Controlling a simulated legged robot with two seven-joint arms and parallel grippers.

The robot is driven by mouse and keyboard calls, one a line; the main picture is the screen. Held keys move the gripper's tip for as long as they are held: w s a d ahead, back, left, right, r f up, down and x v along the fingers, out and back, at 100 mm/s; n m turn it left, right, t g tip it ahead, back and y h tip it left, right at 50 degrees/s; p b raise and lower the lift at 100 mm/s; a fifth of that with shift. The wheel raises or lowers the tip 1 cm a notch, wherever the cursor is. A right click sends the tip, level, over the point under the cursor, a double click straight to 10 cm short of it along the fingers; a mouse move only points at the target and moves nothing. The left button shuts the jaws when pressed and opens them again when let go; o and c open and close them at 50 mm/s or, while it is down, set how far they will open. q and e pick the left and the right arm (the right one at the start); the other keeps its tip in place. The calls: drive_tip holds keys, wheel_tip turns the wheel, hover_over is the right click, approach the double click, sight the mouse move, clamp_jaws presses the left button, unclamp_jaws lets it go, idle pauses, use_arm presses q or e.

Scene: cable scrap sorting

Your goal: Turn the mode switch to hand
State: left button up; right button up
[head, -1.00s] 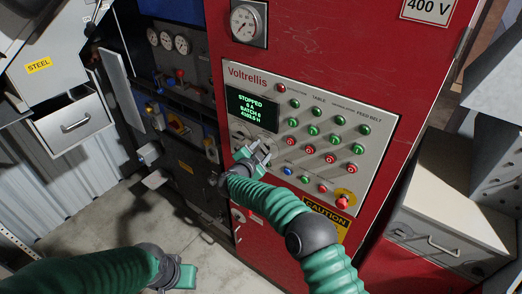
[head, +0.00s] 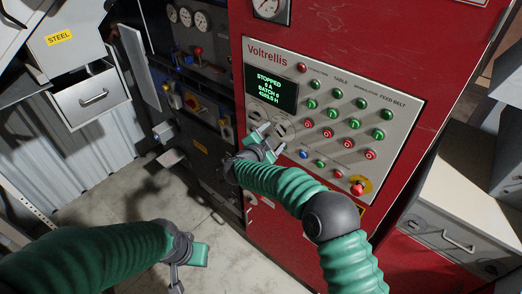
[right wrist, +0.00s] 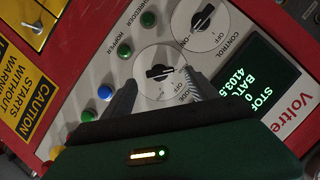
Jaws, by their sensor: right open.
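The mode switch (right wrist: 165,73) is a black knob on a round white dial on the grey panel. In the right wrist view its handle lies roughly across the picture. The word OFF shows on the dial and part of MODE is legible; other labels are too small or hidden. My right gripper (right wrist: 160,90) is open, with one finger on each side of the lower dial and nothing held. Contact with the knob cannot be told. In the head view the right gripper (head: 270,139) is just below the panel's dials. My left gripper (head: 190,262) hangs low at bottom left, its jaws unclear.
A similar control switch (right wrist: 205,15) sits beside the mode dial. A lit screen (head: 270,90) reads STOPPED. Several push buttons (head: 345,125) and a red emergency stop (head: 358,187) are on the panel. A steel drawer (head: 92,97) is at left and a white cabinet (head: 462,215) at right.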

drive_tip(key=b+v, duration=0.4)
drive_tip(key=v, duration=0.8)
drive_tip(key=shift+s+a, duration=0.3)
drive_tip(key=s+d+f+n+y+b, duration=0.1)
drive_tip(key=d+f+n+y+b, duration=0.55)
drive_tip(key=f+n, duration=0.25)
drive_tip(key=s+d+f+n+g+b, duration=0.1)
drive_tip(key=s+d+f+g, duration=0.2)
drive_tip(key=s+d+f, duration=0.3)
drive_tip(key=s+d+f+n+g+h+b, duration=0.1)
drive_tip(key=s+d+f+g, duration=0.3)
drive_tip(key=s, duration=0.8)
drive_tip(key=s+d+f+n+g+b, duration=0.1)
drive_tip(key=s+d+f+g+b, duration=0.2)
drive_tip(key=s+d+f, duration=0.5)
drive_tip(key=shift+s+d+f+n+g, duration=0.3)
drive_tip(key=shift+s+d+g, duration=0.25)
drive_tip(key=shift+s, duration=0.45)
